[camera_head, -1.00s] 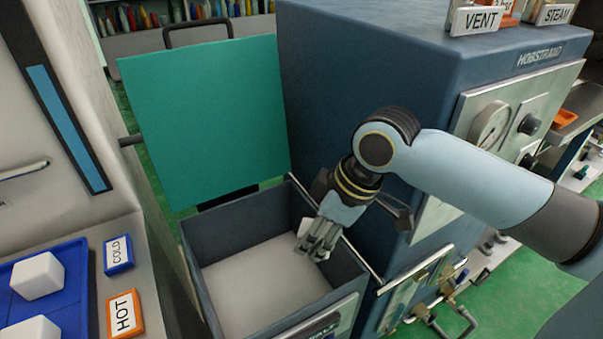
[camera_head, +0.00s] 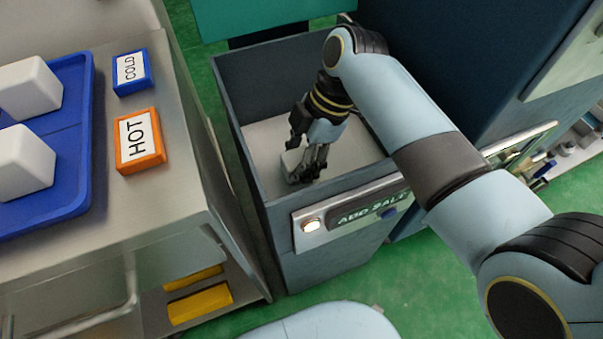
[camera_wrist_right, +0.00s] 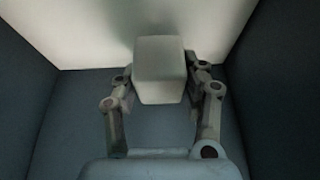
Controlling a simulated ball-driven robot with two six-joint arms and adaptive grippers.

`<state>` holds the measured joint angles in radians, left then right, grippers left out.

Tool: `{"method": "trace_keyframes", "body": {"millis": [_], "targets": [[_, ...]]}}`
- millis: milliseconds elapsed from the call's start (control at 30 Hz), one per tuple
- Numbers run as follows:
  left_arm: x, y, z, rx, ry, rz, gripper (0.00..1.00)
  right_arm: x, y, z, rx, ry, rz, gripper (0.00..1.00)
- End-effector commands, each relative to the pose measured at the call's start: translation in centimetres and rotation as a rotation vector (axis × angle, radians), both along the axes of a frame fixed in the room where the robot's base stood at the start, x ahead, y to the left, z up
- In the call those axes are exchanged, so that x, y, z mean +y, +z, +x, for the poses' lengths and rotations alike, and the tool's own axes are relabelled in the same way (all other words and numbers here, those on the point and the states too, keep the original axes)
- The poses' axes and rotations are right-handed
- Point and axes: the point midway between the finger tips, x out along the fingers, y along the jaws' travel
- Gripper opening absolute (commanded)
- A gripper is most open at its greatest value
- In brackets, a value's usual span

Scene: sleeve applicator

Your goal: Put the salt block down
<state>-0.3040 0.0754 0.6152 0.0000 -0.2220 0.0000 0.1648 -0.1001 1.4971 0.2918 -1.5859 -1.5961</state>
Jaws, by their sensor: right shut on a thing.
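My right gripper (camera_head: 308,172) reaches down into the open dark blue bin (camera_head: 245,98), whose front panel reads "ADD SALT". It is shut on a white salt block (camera_head: 291,161), mostly hidden by the fingers in the head view. In the right wrist view the salt block (camera_wrist_right: 160,68) sits between the two fingertips (camera_wrist_right: 163,88), with the pale bin floor (camera_wrist_right: 85,32) behind it. I cannot tell whether the block touches that floor. My left gripper is not in view.
A blue tray (camera_head: 76,135) with white blocks lies on the steel counter at left, beside an orange HOT sign (camera_head: 139,140) and a blue COLD sign (camera_head: 131,70). The bin's green lid (camera_head: 250,15) stands open behind. Dark bin walls surround my gripper closely.

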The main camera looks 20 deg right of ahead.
Motion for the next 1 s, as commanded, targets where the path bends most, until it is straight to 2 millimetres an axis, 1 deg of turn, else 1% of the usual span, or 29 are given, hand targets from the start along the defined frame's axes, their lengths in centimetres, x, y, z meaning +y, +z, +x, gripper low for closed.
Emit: {"method": "trace_keyframes", "body": {"millis": [167, 300, 333, 467, 667, 700, 867, 1000], "targets": [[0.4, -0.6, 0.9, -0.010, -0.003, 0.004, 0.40, 0.0, -1.7, 0.0, 0.000, -0.001, 0.000, 0.00], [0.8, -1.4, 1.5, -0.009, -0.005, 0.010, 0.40, 0.0, -4.0, 0.0, 0.001, -0.001, 0.000, 0.00], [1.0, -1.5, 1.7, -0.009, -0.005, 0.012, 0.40, 0.0, -4.3, -0.1, 0.001, -0.001, 0.000, 0.00], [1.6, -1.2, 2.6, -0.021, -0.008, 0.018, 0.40, 0.0, -4.2, 0.0, -0.001, -0.002, 0.000, 0.00], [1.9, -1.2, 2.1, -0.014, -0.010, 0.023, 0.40, 0.0, -4.4, 0.0, -0.001, -0.002, 0.000, 0.00], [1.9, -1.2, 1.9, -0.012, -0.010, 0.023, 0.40, 0.0, -4.5, 0.0, -0.001, -0.003, 0.000, 0.44], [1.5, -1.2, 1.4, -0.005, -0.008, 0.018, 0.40, -0.1, -4.4, 0.0, -0.001, -0.003, 0.000, 0.65], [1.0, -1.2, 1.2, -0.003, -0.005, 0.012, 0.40, -0.1, -4.4, 0.0, -0.001, -0.003, 0.000, 0.66]]}}
